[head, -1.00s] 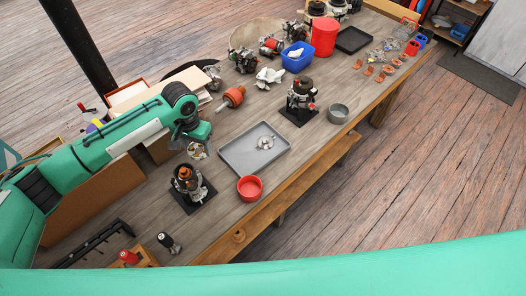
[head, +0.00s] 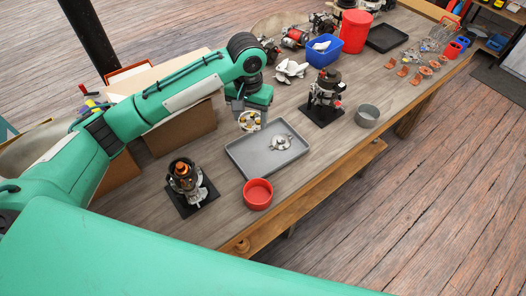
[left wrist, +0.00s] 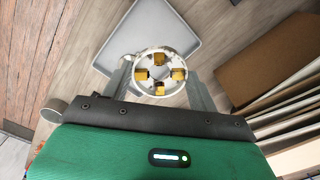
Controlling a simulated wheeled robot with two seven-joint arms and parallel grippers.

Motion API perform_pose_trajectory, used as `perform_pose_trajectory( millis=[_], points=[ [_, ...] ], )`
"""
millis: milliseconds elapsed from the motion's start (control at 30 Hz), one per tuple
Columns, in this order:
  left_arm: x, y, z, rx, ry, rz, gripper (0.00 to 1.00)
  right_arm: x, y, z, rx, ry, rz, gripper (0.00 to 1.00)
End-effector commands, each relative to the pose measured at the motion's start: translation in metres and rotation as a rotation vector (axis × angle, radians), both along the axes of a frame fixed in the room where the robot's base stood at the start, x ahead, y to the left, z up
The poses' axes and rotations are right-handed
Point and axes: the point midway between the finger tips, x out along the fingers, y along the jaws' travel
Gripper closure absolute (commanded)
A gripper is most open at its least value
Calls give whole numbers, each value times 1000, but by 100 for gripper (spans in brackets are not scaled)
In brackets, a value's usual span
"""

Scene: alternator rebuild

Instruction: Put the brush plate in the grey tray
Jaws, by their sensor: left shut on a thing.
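My left gripper (head: 246,112) is shut on the brush plate (head: 249,122), a round pale plate with several brass-coloured blocks. In the left wrist view the brush plate (left wrist: 159,72) sits between the two fingers. It is held above the table, by the far left edge of the grey tray (head: 238,160). The grey tray also shows in the left wrist view (left wrist: 185,20), just beyond the plate. A silvery metal part (head: 281,143) lies in the tray. My right gripper is not in view.
A red bowl (head: 258,194) stands at the tray's near edge. A partly built alternator on a black base (head: 187,186) is to the left, another (head: 325,97) behind right. A grey cup (head: 367,116) and blue bin (head: 325,50) stand farther right.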

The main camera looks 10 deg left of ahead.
Motion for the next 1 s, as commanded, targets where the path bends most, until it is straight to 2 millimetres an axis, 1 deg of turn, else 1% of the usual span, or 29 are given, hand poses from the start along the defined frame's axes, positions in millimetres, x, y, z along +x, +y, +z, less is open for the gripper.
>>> perform_pose_trajectory(
  millis=[33, 200, 400, 500, 667, 900, 1000],
  points=[
    [-1, 1, -13, 2, 6, 2, 64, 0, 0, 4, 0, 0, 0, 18],
    [-1, 1, -59, 3, 6, 1, 64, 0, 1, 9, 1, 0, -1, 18],
    [-1, 0, -108, 1, 4, 0, 64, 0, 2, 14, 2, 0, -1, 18],
    [-1, 0, -123, 0, 2, -1, 64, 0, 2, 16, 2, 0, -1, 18],
    [0, 0, -136, 0, 2, 0, 64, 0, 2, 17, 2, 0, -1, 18],
    [0, 0, -169, 1, 2, -1, 64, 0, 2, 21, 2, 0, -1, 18],
    [0, 0, -175, 0, 1, -2, 64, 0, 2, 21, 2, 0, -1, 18]
  ],
)
